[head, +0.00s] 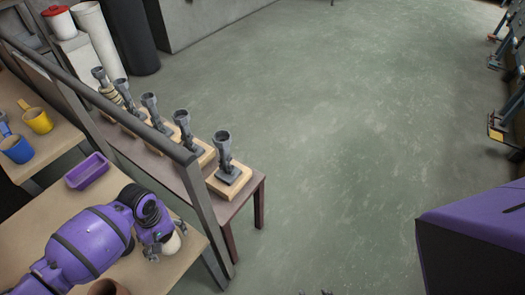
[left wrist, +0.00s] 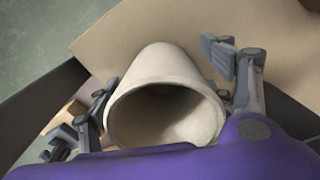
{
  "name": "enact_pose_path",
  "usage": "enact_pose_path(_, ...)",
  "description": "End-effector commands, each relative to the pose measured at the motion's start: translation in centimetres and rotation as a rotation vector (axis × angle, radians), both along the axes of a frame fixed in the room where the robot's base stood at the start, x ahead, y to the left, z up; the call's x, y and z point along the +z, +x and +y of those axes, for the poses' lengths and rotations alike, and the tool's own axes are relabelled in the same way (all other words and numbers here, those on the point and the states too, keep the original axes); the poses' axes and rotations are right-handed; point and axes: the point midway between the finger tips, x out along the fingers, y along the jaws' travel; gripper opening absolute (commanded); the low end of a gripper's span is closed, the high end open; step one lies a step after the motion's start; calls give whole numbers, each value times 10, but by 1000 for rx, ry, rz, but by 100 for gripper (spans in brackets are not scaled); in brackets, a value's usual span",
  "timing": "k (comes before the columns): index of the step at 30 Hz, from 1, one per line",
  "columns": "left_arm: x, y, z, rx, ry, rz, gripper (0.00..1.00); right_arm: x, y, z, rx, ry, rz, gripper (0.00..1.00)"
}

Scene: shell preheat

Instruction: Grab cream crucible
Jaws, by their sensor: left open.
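The cream crucible (left wrist: 160,75) fills the middle of the left wrist view, its wide round mouth toward the camera and its narrower end away. My left gripper (left wrist: 163,92) is open, with one finger on each side of the crucible; whether they touch it is unclear. In the head view the gripper (head: 160,250) is low over the wooden table, and only a small pale part of the crucible (head: 172,244) shows beside the fingers.
A purple tray (head: 87,171) lies behind my left arm. Open floor lies right.

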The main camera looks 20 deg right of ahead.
Motion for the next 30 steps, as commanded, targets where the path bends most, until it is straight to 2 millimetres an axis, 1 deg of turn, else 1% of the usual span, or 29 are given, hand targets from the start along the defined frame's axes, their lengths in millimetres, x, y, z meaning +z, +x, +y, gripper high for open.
enact_pose_path(1,1,1,0,0,0,-2,75,2,4,1,0,2,-8,40)
enact_pose_path(4,2,1,0,-1,0,-2,75,2,5,2,-4,5,-9,40)
enact_pose_path(5,2,1,0,-1,0,-2,72,2,5,3,-5,6,-10,40)
enact_pose_path(15,2,1,0,-1,0,-2,28,3,7,6,-10,13,-12,40)
enact_pose_path(17,2,1,0,-1,0,-2,20,3,6,6,-9,13,-11,40)
enact_pose_path(18,2,1,0,-1,-1,-3,18,2,6,6,-8,12,-11,40)
enact_pose_path(26,4,1,-1,-1,-1,-3,18,3,6,4,-2,7,-10,40)
enact_pose_path(30,14,2,-1,-1,-3,-6,18,5,8,3,1,5,-14,40)
